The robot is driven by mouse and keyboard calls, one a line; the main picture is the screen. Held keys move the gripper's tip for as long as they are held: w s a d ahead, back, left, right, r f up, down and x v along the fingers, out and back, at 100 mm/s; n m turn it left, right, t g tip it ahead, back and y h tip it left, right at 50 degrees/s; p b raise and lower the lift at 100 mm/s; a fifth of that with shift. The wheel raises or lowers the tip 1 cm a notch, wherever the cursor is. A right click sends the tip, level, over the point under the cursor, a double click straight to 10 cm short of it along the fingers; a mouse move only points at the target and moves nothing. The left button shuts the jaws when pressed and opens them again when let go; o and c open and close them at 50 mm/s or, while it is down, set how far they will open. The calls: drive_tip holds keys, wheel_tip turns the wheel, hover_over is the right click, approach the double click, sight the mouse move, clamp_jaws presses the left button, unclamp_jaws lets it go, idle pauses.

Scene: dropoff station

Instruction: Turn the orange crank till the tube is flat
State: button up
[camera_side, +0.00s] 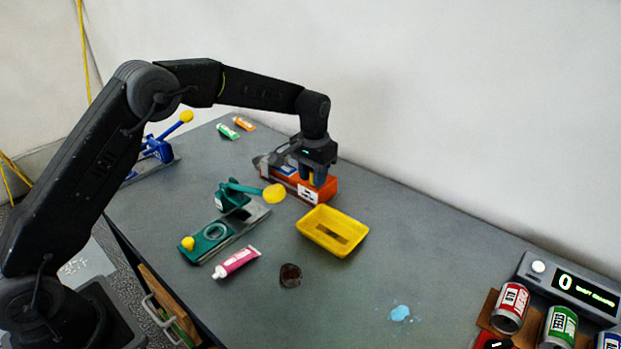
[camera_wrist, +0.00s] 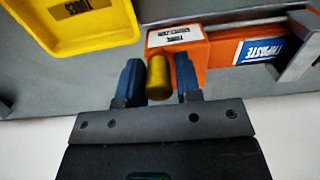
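The orange squeezer (camera_side: 324,188) stands near the wall side of the bench. In the wrist view its orange body (camera_wrist: 190,52) bears a white label. A blue-and-white toothpaste tube (camera_wrist: 258,50) lies at its right part, next to a grey metal piece; how flat the tube is cannot be told. My gripper (camera_side: 317,180) is down at the squeezer. In the wrist view the blue fingers of my gripper (camera_wrist: 159,80) stand on either side of the yellow crank knob (camera_wrist: 158,77), with narrow gaps showing. The crank arm is hidden.
A yellow tray (camera_side: 313,232) stands close in front of the squeezer. A green squeezer (camera_side: 208,240) with yellow knobs and a pink tube (camera_side: 237,262) lie left of it. A blue squeezer (camera_side: 158,150) is farther left. Cans (camera_side: 510,305) and a display box stand at right.

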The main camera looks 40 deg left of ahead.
drive_tip(key=o, duration=0.3)
drive_tip(key=shift+r, duration=3)
drive_tip(key=shift+r, duration=0.2)
drive_tip(key=s+r+t, duration=0.3)
drive_tip(key=s+r, duration=1)
drive_tip(key=s, duration=0.4)
drive_tip(key=s+f+t, duration=0.1)
drive_tip(key=s, duration=0.5)
drive_tip(key=s+f, duration=0.1)
drive_tip(key=s, duration=0.5)
drive_tip(key=s+a+f+t, duration=0.1)
drive_tip(key=s, duration=0.5)
drive_tip(key=shift+f+t, duration=0.2)
drive_tip(key=shift+t, duration=0.1)
